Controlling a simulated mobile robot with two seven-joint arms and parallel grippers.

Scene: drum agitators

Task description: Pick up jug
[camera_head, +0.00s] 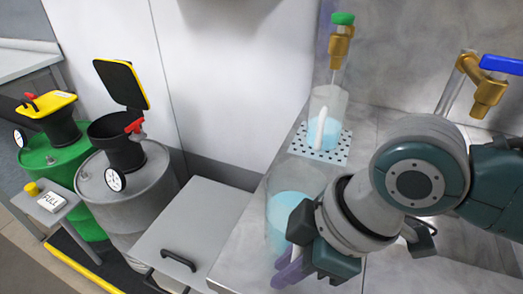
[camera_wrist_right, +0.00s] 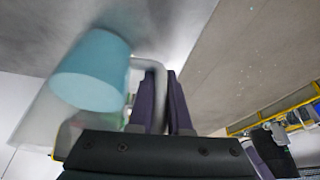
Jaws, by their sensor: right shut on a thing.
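A clear jug (camera_head: 282,208) with pale blue liquid is at the counter's left front part in the head view. It also shows in the wrist view (camera_wrist_right: 92,72), with its handle (camera_wrist_right: 147,64) reaching the fingers. My right gripper (camera_head: 290,270) has purple fingers closed on this handle; they also show in the wrist view (camera_wrist_right: 163,102). My gripper and arm hide part of the jug in the head view. I cannot tell whether its base touches the counter. A second clear jug (camera_head: 328,112) with blue liquid stands under the green-topped tap. My left gripper is not in view.
The second jug stands on a perforated plate (camera_head: 313,151) on the grey counter (camera_head: 240,262). A blue-handled tap (camera_head: 489,92) is at the right.

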